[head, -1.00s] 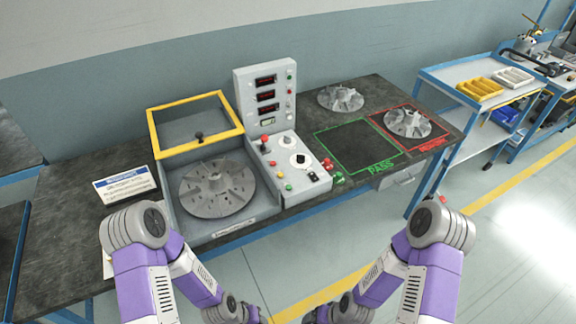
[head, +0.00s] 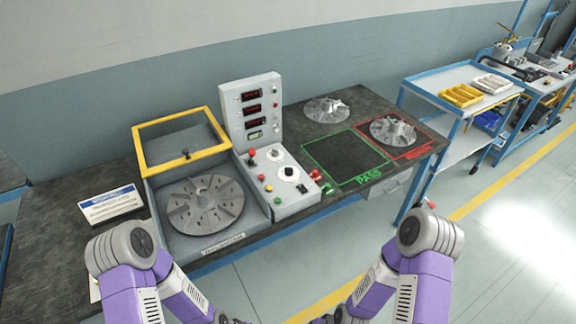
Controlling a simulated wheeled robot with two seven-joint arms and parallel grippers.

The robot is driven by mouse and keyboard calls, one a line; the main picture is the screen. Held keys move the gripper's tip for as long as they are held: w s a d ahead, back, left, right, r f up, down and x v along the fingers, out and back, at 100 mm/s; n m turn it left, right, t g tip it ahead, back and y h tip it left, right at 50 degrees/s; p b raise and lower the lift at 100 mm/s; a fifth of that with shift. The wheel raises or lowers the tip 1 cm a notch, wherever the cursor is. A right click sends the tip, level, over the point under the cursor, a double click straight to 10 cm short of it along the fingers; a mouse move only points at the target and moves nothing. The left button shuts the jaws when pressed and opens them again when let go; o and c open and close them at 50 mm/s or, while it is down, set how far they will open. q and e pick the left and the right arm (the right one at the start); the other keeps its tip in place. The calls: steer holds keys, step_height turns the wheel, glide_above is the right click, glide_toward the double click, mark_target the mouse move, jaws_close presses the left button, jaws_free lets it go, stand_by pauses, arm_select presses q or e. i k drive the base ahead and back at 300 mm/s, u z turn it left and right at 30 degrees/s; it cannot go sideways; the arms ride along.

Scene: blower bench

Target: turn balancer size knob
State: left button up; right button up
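The balancer (head: 160,214) stands on the dark bench with its yellow-framed lid (head: 181,141) raised. A grey finned impeller disc (head: 205,203) lies in its open well. Its sloped control panel (head: 262,200) carries a white dial with a dark knob (head: 289,172), a smaller dark knob (head: 301,188), and several coloured buttons. I cannot read which knob is for size. An upright display panel (head: 250,108) with red readouts stands behind. Both my arms come in from the bottom, on the near side of the bench and apart from the panel. Both grippers are below the picture's edge.
A green PASS square (head: 344,158) on the bench is empty. A finned impeller (head: 392,130) sits in the red square, another (head: 326,109) behind. A sign (head: 111,204) stands left of the balancer. A blue cart (head: 450,95) with yellow and white trays stands right.

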mark_target(289, 171)
steer(key=z, duration=1.4)
steer(key=i, duration=1.1)
steer(key=u, duration=2.15)
